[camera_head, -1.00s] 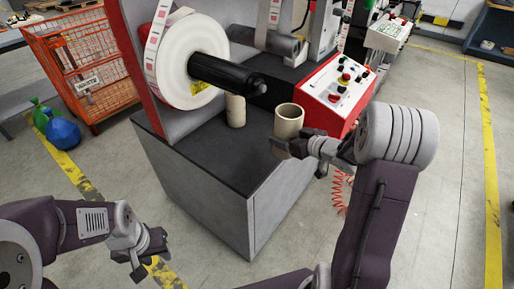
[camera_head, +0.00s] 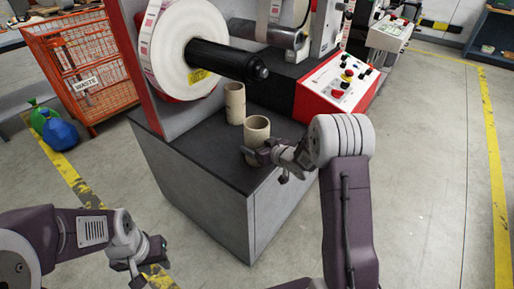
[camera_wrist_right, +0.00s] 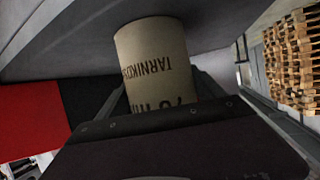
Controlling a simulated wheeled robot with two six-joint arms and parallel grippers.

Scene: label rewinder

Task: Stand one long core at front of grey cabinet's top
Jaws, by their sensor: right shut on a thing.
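A beige cardboard core (camera_head: 257,127) is in my right gripper (camera_head: 256,158), over the front part of the grey cabinet's dark top (camera_head: 205,160). It is upright with its open end up; whether its base touches the top cannot be told. The right wrist view shows the same core (camera_wrist_right: 158,62), with dark printed lettering, between the fingers. A second, slimmer-looking beige core (camera_head: 235,104) stands upright on the top farther back, below the black spindle. My left gripper (camera_head: 146,262) is empty, its fingers apart, low in front of the cabinet's left side.
The black spindle (camera_head: 225,60) with a white label roll (camera_head: 185,45) juts out above the cabinet top. A red-edged control panel (camera_head: 340,88) stands to the right. An orange waste cage (camera_head: 85,70) is at the left. The top's front left is clear.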

